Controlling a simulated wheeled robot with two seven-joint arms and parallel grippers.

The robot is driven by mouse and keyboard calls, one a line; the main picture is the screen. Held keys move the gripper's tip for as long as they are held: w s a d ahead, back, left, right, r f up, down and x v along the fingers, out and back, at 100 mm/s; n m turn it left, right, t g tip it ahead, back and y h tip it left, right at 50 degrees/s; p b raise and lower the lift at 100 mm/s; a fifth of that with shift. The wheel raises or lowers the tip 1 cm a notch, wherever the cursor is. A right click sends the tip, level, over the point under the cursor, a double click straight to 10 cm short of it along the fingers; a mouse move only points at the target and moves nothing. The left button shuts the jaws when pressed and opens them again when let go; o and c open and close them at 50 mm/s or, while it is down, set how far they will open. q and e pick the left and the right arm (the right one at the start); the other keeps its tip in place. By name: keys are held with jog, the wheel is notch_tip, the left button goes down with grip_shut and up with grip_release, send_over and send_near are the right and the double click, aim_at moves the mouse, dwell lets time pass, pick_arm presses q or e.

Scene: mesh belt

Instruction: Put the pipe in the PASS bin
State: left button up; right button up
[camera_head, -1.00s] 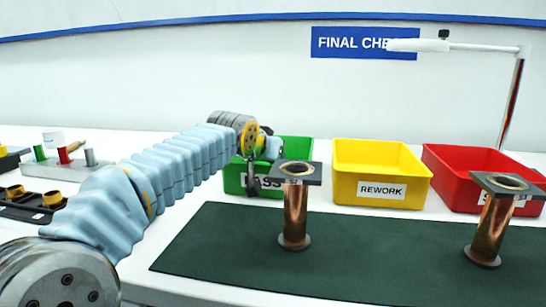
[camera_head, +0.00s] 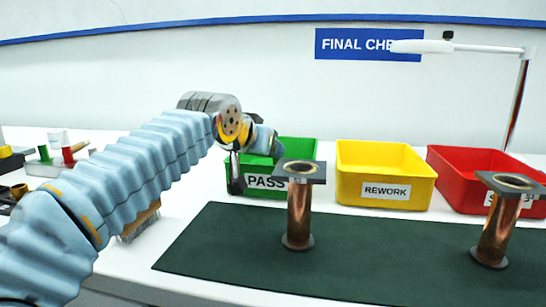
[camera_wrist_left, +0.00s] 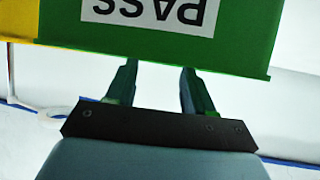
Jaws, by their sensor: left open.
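Two copper pipes with dark square top flanges and round feet stand upright on the dark green mat, one in the middle (camera_head: 299,213) and one at the right (camera_head: 497,235). The green PASS bin (camera_head: 300,152) stands behind the mat; its inside is mostly hidden. My left gripper (camera_head: 237,183) points down at the bin's left front corner, left of and apart from the middle pipe. In the left wrist view my left gripper (camera_wrist_left: 160,72) is open and empty, its fingers in front of the PASS bin wall (camera_wrist_left: 248,40). My right gripper is not seen.
A yellow REWORK bin (camera_head: 383,155) and a red bin (camera_head: 460,162) stand right of the green one. A brush (camera_head: 140,222) lies partly behind my left arm. Small coloured parts (camera_head: 68,154) sit at far left. The mat's left part (camera_head: 215,245) is bare.

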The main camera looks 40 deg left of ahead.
pick_arm(q)
jog(key=shift+v, duration=1.95)
